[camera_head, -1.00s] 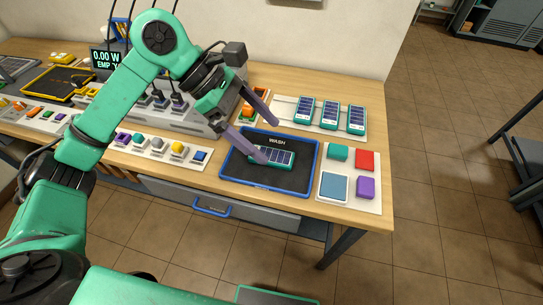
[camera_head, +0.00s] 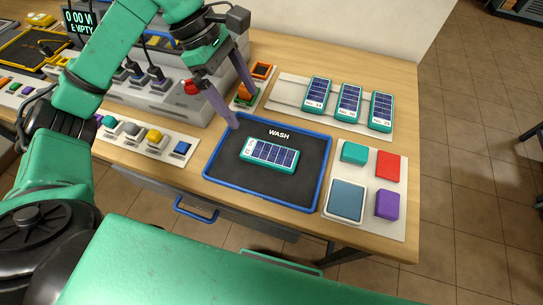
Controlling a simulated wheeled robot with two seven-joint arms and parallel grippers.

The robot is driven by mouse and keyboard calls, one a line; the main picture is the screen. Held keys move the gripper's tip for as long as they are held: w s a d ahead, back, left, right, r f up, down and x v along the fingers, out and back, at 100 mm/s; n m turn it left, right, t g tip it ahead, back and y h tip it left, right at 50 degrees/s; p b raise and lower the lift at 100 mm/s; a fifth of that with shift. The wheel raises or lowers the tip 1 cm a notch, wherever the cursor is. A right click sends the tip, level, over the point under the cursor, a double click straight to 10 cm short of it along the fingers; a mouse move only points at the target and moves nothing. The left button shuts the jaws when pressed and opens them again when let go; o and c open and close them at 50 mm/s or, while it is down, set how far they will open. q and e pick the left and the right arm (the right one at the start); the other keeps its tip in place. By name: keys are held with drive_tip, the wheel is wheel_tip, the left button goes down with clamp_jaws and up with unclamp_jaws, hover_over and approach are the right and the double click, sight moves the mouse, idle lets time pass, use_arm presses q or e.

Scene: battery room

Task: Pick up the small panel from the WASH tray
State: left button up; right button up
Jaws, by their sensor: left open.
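The small panel (camera_head: 269,155), teal-framed with dark blue cells, lies flat in the WASH tray (camera_head: 225,178), a black tray with a blue rim. My left gripper (camera_head: 244,108) is open and empty, above the tray's far left corner. Its two purple fingers point down, apart from each other, and neither touches the panel. The panel is fully visible. My right gripper is not in view.
A white board (camera_head: 369,232) with coloured blocks sits right of the tray. A grey socket unit (camera_head: 190,105) stands at the left. Bare wood lies at the front right.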

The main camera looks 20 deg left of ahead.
use_arm(q)
wheel_tip(320, 180, down, 2)
drive_tip(key=p, duration=0.4)
approach(270, 153)
drive_tip(key=x, duration=0.8)
drive_tip(key=shift+d+f+b, duration=0.1)
drive_tip(key=shift+f+b, duration=0.15)
drive_tip(key=shift+b, duration=0.05)
drive_tip(key=c, duration=1.4)
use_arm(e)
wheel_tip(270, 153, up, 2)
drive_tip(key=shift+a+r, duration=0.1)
